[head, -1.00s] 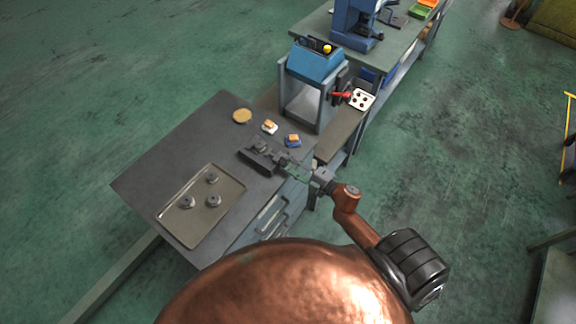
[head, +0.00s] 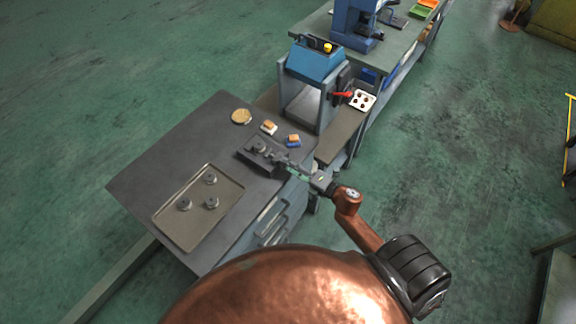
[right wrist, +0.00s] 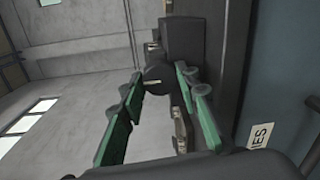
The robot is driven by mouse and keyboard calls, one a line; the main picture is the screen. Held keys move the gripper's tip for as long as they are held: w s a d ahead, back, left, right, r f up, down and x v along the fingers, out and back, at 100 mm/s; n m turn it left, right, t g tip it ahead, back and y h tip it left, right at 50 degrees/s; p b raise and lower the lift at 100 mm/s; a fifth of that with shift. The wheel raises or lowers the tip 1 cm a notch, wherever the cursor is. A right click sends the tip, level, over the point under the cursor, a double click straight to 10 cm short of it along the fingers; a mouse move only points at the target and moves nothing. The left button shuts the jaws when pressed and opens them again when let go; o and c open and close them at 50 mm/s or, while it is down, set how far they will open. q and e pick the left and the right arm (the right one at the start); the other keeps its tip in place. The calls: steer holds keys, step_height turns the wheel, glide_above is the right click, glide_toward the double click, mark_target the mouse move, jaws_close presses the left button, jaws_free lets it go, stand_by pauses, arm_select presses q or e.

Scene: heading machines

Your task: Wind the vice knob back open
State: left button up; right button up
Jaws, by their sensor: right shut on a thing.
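The dark vice (head: 250,158) stands near the right edge of the grey bench top, with a small round grey part on it. Its dark round knob (right wrist: 157,78) carries a pale mark and sits between my right gripper's green fingers in the right wrist view. My right gripper (head: 287,168) reaches the vice's right end from the bench's right side and is shut on the knob. The fingertips are small and partly unclear in the head view. My left gripper is not in view.
A tan tray (head: 165,219) with several round grey parts lies on the bench (head: 140,180). Behind the vice are a yellowish disc (head: 241,116) and two small blocks on white (head: 269,128) and blue (head: 293,140) bases. A blue machine (head: 317,60) stands behind.

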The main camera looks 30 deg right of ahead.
steer(key=o, duration=1.2)
steer(key=shift+c, duration=0.2)
steer(key=v, duration=1.2)
